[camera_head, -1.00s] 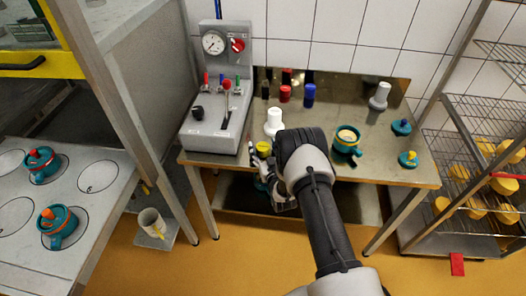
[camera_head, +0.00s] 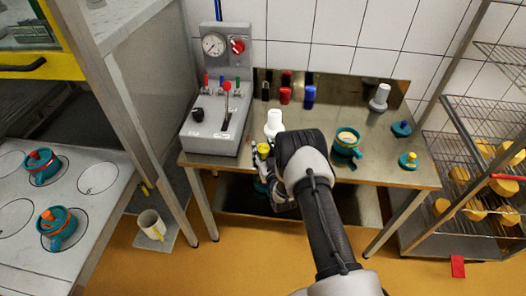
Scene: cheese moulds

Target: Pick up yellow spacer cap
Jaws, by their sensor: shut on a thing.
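The yellow spacer cap (camera_head: 263,148) shows at the front edge of the steel table, left of my wrist. My gripper (camera_head: 264,160) is around it and shut on it, with the fingers partly hidden by my dark wrist. I cannot tell whether the cap still touches the table. A white spacer (camera_head: 273,122) stands just behind the cap.
The steel table (camera_head: 385,172) also bears a teal mould (camera_head: 346,143), red (camera_head: 285,95) and blue (camera_head: 309,95) caps, and a grey spacer (camera_head: 379,97). A control box (camera_head: 215,125) stands at left. A wire rack (camera_head: 480,150) stands at right.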

